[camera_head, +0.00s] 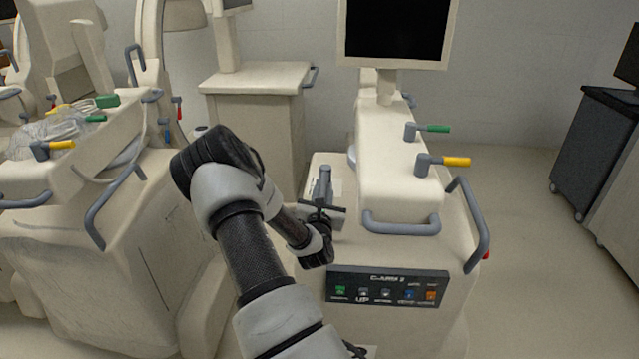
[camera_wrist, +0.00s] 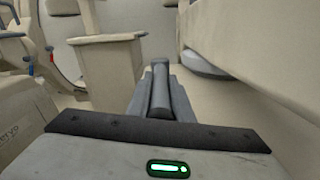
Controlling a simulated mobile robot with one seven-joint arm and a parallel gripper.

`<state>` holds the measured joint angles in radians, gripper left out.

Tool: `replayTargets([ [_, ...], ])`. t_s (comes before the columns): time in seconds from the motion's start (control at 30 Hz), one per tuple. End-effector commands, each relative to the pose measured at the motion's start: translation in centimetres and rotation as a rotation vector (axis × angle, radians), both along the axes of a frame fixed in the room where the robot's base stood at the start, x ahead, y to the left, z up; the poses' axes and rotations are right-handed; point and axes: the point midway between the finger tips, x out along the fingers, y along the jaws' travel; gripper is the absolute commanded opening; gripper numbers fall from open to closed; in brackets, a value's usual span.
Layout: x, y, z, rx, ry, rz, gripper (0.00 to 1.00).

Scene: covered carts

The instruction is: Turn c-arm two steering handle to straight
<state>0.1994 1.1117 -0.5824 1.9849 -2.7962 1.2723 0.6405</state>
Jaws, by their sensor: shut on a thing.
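The c-arm two (camera_head: 400,180) stands right of centre in the head view, a cream cart with a "C-ARM 2" button panel (camera_head: 388,289) on its front. Its grey steering handle (camera_head: 323,182) sticks up at the cart's left side, beside the tall column. In the wrist view the handle (camera_wrist: 161,88) runs away from me, nearly along the middle of the picture. My gripper (camera_head: 322,211) comes from the lower left and is shut on the handle. The fingers and the handle's base are partly hidden by the gripper body.
Green (camera_head: 433,128) and yellow (camera_head: 455,162) levers and a grey rail (camera_head: 400,229) sit right of the handle. A monitor (camera_head: 397,32) stands behind. Another cart (camera_head: 90,225) with cables is at left, a dark cabinet (camera_head: 592,150) at right. Open floor (camera_head: 545,260) lies right of the cart.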

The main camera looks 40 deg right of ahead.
Motion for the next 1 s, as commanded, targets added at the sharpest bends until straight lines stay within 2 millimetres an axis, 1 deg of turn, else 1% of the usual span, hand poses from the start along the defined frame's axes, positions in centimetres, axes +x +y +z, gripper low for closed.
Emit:
replayTargets([
  [0.4, -0.1, 0.0, -0.2, 0.0, 0.004, 0.005, 0.0],
  [0.43, -0.1, 0.0, -0.2, 0.0, 0.004, 0.005, 0.25],
  [0.5, -0.1, 0.0, -0.2, 0.0, 0.004, 0.005, 0.37],
  [0.53, -0.1, -0.1, -0.2, 0.0, 0.004, 0.005, 0.38],
  [0.83, -0.2, 0.1, 0.0, 0.0, 0.002, 0.004, 0.38],
  [0.93, -0.7, 0.7, 0.0, 0.0, 0.003, 0.005, 0.38],
  [1.0, -1.4, 1.5, -0.1, 0.001, 0.004, 0.004, 0.38],
])
